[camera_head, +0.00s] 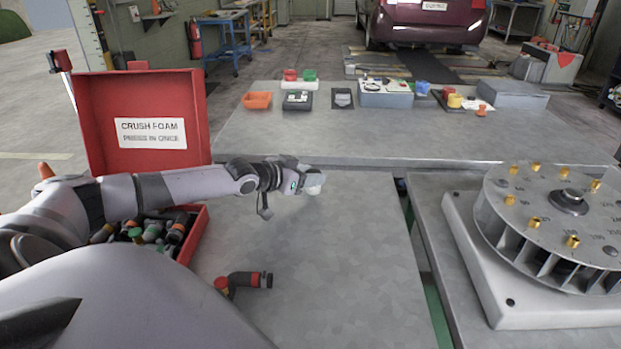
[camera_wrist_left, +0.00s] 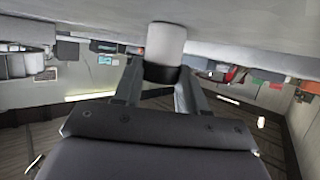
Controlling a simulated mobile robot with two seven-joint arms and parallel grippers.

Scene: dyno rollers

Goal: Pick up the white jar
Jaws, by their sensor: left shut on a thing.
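The white jar (camera_wrist_left: 165,42) is between the two fingers of my left gripper (camera_wrist_left: 160,76) in the left wrist view. It is a white cylinder with a dark band at the end nearest the gripper. The fingers are shut on it. In the head view my left gripper (camera_head: 298,181) is above the grey table (camera_head: 320,260), and the jar (camera_head: 315,184) shows only as a small pale shape at its tip. I cannot tell how far the jar is above the table. My right gripper is not in view.
An open red case (camera_head: 85,115) with several dark fittings stands at the left. A fitting with red ends (camera_head: 250,280) lies on the near table. A round metal wheel with brass studs (camera_head: 560,215) is at the right. Small bins and devices line the back bench (camera_head: 400,140).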

